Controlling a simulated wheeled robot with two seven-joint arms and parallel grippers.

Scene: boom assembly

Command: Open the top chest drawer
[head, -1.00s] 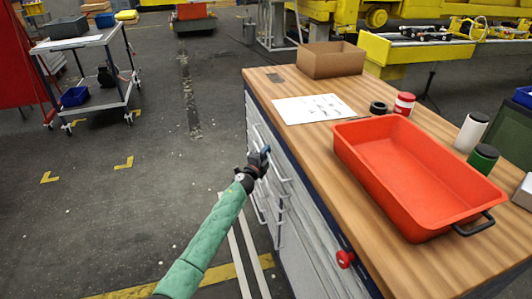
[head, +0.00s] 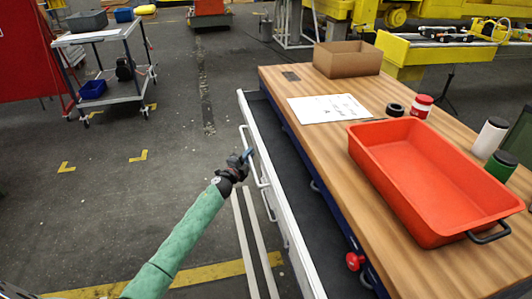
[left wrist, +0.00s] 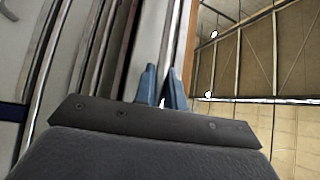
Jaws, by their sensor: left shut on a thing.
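The top chest drawer (head: 270,180) is pulled well out from the chest under the wooden worktop (head: 310,140). Its dark inside shows between its white front and the chest. My left gripper (head: 246,157) is at the drawer's front, shut on the upper drawer handle (head: 251,165). In the left wrist view its blue fingertips (left wrist: 161,88) stand close together against the pale drawer front, and the grip itself is partly hidden. My right gripper is not in view.
A red-orange tray (head: 430,185), a paper sheet (head: 328,108), a cardboard box (head: 347,59) and several small jars stand on the worktop. A cart (head: 105,60) stands back left; the floor left of the drawer is clear.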

